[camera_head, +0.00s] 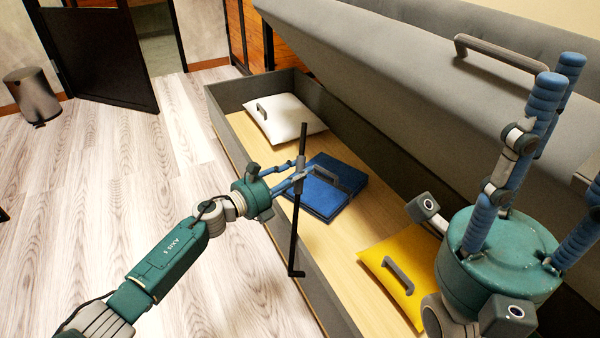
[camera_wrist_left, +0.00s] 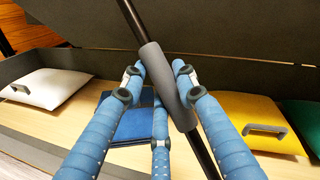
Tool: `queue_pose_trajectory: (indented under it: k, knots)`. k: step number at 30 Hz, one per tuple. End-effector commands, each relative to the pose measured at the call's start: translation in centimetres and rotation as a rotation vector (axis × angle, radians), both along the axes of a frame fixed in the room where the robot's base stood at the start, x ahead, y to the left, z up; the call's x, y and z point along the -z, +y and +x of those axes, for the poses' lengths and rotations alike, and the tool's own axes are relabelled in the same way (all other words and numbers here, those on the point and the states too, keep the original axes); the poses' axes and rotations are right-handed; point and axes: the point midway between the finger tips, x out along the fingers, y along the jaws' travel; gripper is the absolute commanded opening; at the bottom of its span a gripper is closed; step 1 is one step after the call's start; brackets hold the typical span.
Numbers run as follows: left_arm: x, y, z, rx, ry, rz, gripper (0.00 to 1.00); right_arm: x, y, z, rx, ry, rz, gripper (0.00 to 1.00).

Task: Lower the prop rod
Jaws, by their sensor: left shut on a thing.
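The prop rod (camera_head: 294,232) is a thin black bar with a grey sleeve and a short bent foot. It stands nearly upright in the head view, over the front side of the storage box. My left gripper (camera_head: 300,178) is shut on the sleeve. In the left wrist view the rod (camera_wrist_left: 203,150) runs diagonally, its sleeve (camera_wrist_left: 165,85) between my blue fingers; both rod ends are out of frame. The grey lid (camera_head: 400,85) is raised over the box. My right gripper (camera_head: 560,150) has its fingers spread upward in front of the lid, apparently empty.
The lid has a grey handle (camera_head: 500,48). A bin (camera_head: 33,95) stands far left. The wooden floor (camera_head: 110,160) is clear.

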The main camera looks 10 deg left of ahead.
Motion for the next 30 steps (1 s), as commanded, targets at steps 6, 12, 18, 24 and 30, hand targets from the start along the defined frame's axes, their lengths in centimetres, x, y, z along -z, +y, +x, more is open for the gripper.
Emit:
queue_pose_trajectory:
  k: [6, 12, 18, 24, 30]
  knots:
    - [0.1, 0.2, 0.0, -0.003, -0.002, 0.005, 0.31, -0.1, 0.0, -0.1, 0.000, -0.005, 0.000, 0.40]
    - [0.1, 0.1, 0.0, -0.001, -0.002, 0.004, 0.49, -0.1, 0.0, -0.1, 0.000, -0.004, -0.001, 0.40]
    - [0.1, 0.1, -0.1, 0.000, 0.000, 0.002, 0.49, 0.1, 0.0, 0.0, 0.000, 0.003, -0.003, 0.40]
    - [0.1, 1.7, -1.8, -0.001, 0.000, 0.006, 0.49, 0.0, 0.0, 0.0, 0.000, 0.002, -0.002, 0.40]
    - [-0.2, 4.6, -5.0, -0.002, 0.001, 0.005, 0.49, 0.0, 0.0, 0.0, 0.000, 0.000, -0.001, 0.40]
